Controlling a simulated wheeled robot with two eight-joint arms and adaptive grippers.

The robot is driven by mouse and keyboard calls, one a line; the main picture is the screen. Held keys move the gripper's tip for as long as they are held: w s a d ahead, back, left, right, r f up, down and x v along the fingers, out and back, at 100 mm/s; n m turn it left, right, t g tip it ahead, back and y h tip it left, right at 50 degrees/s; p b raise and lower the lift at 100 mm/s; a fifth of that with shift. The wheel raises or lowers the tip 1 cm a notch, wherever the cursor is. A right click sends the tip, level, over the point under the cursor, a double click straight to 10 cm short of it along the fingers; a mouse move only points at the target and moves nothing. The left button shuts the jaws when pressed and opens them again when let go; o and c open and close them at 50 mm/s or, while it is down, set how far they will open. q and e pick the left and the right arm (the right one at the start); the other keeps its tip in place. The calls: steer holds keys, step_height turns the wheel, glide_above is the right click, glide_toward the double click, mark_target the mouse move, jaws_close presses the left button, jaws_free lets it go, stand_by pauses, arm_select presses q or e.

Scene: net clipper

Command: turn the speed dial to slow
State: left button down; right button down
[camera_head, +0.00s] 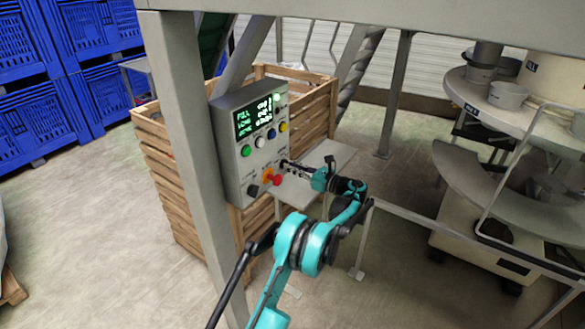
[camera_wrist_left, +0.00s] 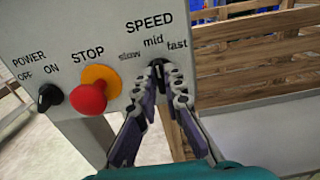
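The speed dial (camera_wrist_left: 158,69) is a small dark knob on the grey control panel, under the printed words slow, mid and fast. Its visible part points up, about toward mid. My left gripper (camera_wrist_left: 159,82) has its two fingertips on either side of the dial, closed on it. The fingers hide most of the knob. In the head view my left gripper (camera_head: 286,164) reaches the lower right of the control panel (camera_head: 238,176), and the dial cannot be made out. My right gripper is not in view.
Beside the dial are a red stop button (camera_wrist_left: 89,98) on a yellow base and a black power switch (camera_wrist_left: 48,97). A grey post (camera_head: 190,150) stands left of the panel. A wooden crate (camera_head: 165,165) is behind it, and a metal rail (camera_head: 470,240) runs at right.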

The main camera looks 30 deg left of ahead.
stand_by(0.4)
arm_select(q)
steer(key=shift+s+f+n+b, duration=0.1)
steer(key=shift+n+b, duration=0.2)
steer(key=shift+n, duration=1.9)
steer(key=shift+s+n+b, duration=0.1)
steer(key=shift+n+b, duration=0.15)
steer(key=shift+n, duration=1.95)
steer(key=c, duration=1.6)
jaws_free()
steer(key=d, duration=0.8)
steer(key=s+d, duration=0.1)
steer(key=d, duration=0.3)
